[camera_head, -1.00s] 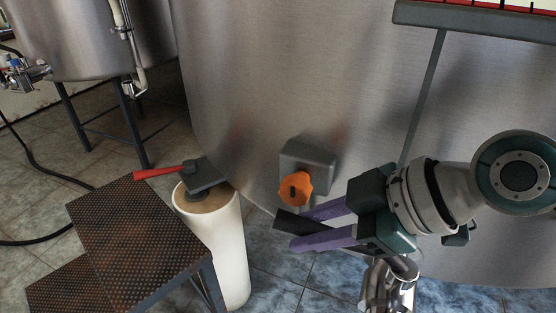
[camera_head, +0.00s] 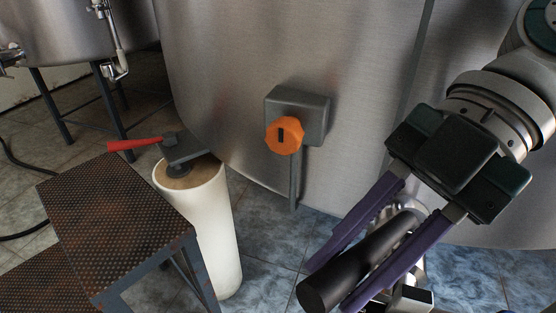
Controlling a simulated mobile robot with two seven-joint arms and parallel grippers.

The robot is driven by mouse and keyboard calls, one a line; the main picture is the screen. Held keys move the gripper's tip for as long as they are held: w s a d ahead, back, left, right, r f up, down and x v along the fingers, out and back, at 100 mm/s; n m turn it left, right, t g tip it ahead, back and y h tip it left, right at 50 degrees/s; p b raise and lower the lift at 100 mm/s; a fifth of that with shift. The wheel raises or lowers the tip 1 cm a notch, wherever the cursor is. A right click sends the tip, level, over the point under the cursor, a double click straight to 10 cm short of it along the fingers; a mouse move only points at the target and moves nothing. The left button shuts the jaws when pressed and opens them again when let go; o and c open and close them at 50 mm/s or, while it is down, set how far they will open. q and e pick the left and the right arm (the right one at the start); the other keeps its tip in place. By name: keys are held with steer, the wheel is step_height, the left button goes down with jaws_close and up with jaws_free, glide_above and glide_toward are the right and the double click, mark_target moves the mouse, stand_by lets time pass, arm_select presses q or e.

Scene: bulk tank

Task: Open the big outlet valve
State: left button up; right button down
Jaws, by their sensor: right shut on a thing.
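The big outlet valve shows at the lower right as shiny metal parts (camera_head: 409,267), largely hidden behind my right gripper. Its thick black handle (camera_head: 334,284) points toward the lower left and toward me. My right gripper (camera_head: 331,285) has purple fingers lying along both sides of this handle, and it is shut on it. The gripper's dark body is above and to the right of the handle. The joint between handle and valve is hidden by the fingers. My left gripper is not in view.
An orange knob (camera_head: 284,136) on a grey box (camera_head: 312,112) is on the steel tank (camera_head: 240,60). A red-handled tool (camera_head: 135,144) lies on a white cylinder (camera_head: 205,225). Rusty metal steps (camera_head: 115,215) stand at the left. Tiled floor is free between the cylinder and gripper.

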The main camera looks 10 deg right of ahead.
steer(key=shift+s+d+n+g+h, duration=0.15)
steer(key=shift+s+d+n+g, duration=0.15)
steer(key=shift+s+n+g, duration=0.2)
steer(key=shift+s+d+n+g+h, duration=0.15)
steer(key=shift+s+d+n+g, duration=0.2)
steer(key=shift+s+n, duration=0.2)
steer(key=c, duration=0.9)
jaws_free()
step_height(320, 180, up, 20)
steer(key=p, duration=0.5)
steer(key=shift+p, duration=0.3)
